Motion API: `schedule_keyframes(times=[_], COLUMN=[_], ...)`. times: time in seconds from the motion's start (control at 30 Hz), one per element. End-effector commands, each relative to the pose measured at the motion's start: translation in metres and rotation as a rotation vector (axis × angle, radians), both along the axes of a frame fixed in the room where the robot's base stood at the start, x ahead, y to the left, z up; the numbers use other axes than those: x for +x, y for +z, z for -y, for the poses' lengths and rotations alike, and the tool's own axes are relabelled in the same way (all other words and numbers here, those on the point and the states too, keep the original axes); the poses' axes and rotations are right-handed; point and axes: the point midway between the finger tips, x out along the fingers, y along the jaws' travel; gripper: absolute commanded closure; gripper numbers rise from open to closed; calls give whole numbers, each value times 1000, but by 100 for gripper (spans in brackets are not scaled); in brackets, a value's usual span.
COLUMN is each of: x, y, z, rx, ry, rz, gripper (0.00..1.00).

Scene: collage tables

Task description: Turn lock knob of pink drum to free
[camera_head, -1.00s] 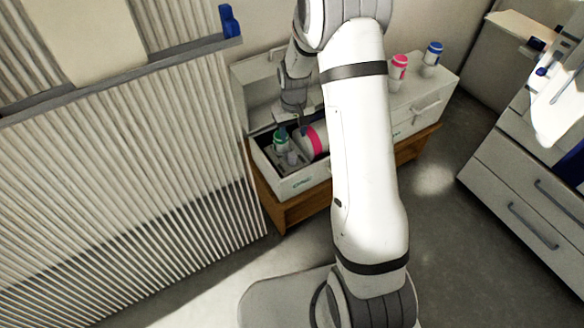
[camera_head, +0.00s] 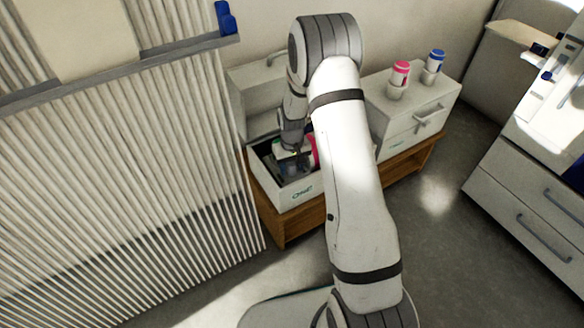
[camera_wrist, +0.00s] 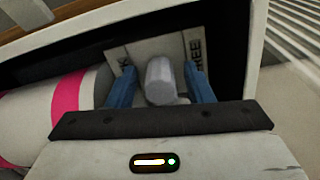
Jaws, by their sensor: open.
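The lock knob (camera_wrist: 160,82) is a grey cylinder on a pale plate (camera_wrist: 150,50) in the wrist view. Letters on the plate's right side read like "FREE"; those at the left are mostly hidden. My gripper (camera_wrist: 159,70) is open, with one blue finger on each side of the knob. I cannot tell whether either finger touches it. The pink drum (camera_wrist: 30,118), white with a pink band, lies at the left of the wrist view. In the head view only a pink strip of the drum (camera_head: 313,150) shows beside my gripper (camera_head: 291,155).
The open box (camera_head: 298,190) around the drum has close walls and stands on a wooden base (camera_head: 300,220). A closed white unit (camera_head: 418,112) at its right bears a pink-capped bottle (camera_head: 400,72) and a blue-capped bottle (camera_head: 435,62). A ribbed panel (camera_head: 130,180) stands at the left.

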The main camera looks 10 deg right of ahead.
Motion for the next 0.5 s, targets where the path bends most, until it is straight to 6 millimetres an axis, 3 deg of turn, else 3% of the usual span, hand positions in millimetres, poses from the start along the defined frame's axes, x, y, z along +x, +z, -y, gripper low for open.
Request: schedule_keyframes(times=[0.13, 0.5], x=[0, 0], y=[1, 1], z=[0, 1], rx=[0, 0], ry=[0, -2], rz=[0, 0], gripper=[55, 85])
